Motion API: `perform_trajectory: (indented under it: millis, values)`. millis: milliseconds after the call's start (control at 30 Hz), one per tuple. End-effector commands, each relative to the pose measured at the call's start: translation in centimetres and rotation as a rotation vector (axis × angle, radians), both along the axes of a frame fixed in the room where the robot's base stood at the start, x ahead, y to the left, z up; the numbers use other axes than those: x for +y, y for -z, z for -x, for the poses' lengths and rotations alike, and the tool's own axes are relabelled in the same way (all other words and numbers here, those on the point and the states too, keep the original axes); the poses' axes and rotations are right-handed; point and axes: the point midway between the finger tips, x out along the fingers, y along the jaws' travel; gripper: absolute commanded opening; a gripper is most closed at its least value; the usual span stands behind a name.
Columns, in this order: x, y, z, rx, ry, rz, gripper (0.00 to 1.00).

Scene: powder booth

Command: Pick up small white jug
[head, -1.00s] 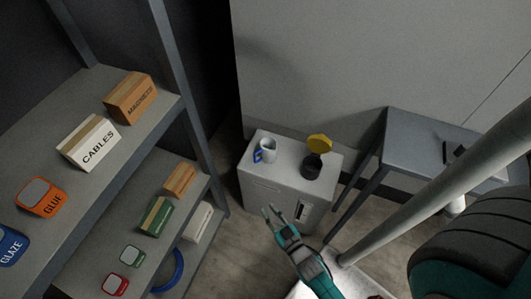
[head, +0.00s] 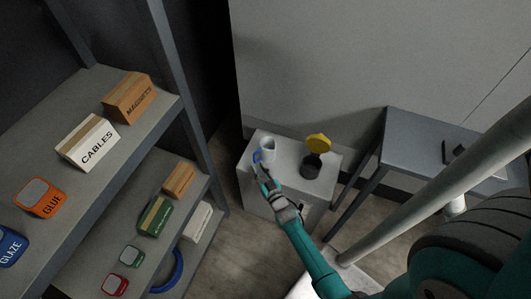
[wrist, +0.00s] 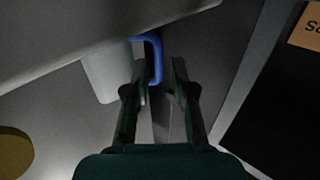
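The small white jug (head: 268,148) with a blue handle stands upright on the left part of the white cabinet's top (head: 288,152). My gripper (head: 259,168) is at the jug's near side, by the handle. In the wrist view the fingers (wrist: 158,68) are apart, and the blue handle (wrist: 154,52) shows between their tips. The jug's white body (wrist: 106,76) is left of the fingers, partly hidden by the left one. I cannot tell whether either finger touches the handle.
A shelf rack (head: 135,150) with boxes stands at the left. A grey table (head: 420,135) is at the right, with a wall behind.

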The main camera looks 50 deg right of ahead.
Motion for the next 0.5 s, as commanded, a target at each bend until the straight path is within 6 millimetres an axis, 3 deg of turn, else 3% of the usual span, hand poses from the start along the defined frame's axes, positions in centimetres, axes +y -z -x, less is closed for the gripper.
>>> perform_trajectory:
  millis: [500]
  values:
    - [-2.2,0.0,-4.7,0.001,0.0,0.0,0.24]
